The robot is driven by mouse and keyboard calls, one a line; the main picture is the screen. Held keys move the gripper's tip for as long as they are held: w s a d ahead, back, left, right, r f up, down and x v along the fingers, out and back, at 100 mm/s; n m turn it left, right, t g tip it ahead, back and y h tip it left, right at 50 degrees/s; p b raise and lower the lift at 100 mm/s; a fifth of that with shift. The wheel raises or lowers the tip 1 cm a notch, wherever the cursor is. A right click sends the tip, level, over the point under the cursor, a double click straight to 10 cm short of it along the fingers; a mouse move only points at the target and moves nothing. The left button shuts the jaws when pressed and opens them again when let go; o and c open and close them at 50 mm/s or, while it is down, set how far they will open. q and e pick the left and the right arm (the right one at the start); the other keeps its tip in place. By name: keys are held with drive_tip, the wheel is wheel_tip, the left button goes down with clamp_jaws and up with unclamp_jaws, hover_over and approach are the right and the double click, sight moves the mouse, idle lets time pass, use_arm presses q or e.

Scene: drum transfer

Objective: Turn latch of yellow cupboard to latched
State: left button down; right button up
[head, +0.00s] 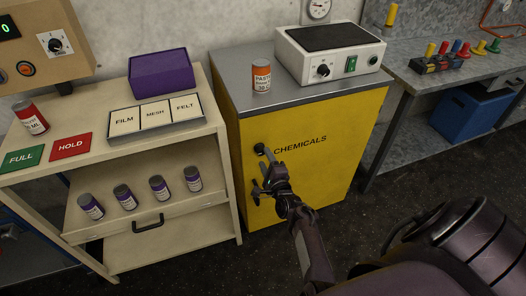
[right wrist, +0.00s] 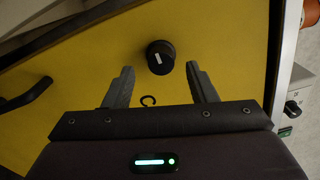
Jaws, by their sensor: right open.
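The yellow cupboard (head: 318,140) stands in the middle of the head view, its front marked CHEMICALS. Its latch, a round black knob (head: 260,149), is near the door's upper left. In the right wrist view the knob (right wrist: 160,57) carries a short white mark running nearly up and down the picture. My right gripper (head: 268,168) is at the door front by the knob. In the right wrist view its open fingers (right wrist: 159,68) stand on either side of the knob's lower edge, with gaps on both sides. It holds nothing. My left gripper is not in view.
A black bar handle (right wrist: 30,94) is on the door beside my right gripper. An orange-labelled can (head: 261,77) and a white device (head: 330,53) stand on the cupboard. A beige shelf unit (head: 226,195) with several small bottles stands close left. The floor at right is open.

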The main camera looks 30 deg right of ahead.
use_arm(q)
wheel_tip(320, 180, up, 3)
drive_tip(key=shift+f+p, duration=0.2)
drive_tip(key=shift+p, duration=0.65)
use_arm(e)
drive_tip(key=v, duration=0.4)
drive_tip(key=shift+s, duration=0.15)
drive_tip(key=s+a+f+n+g+y, duration=0.35)
drive_tip(key=s+a+f+n, duration=0.35)
drive_tip(key=f, duration=0.4)
drive_tip(key=s+a+f+n+g+y, duration=0.2)
drive_tip(key=s+a+f+n+g, duration=0.35)
drive_tip(key=f, duration=0.65)
drive_tip(key=s+f+n+g, duration=0.2)
drive_tip(key=s+f+n, duration=0.2)
drive_tip(key=s, duration=0.6)
drive_tip(key=s+f+n+g, duration=0.3)
drive_tip(key=s+n, duration=0.2)
drive_tip(key=s, duration=0.6)
drive_tip(key=s+a+f+n+g+h, duration=0.1)
drive_tip(key=s+f+n, duration=0.3)
drive_tip(key=s, duration=0.6)
drive_tip(key=shift+s+f+n+g, duration=0.3)
drive_tip(key=shift+s+n+g, duration=0.05)
drive_tip(key=shift+g, duration=0.35)
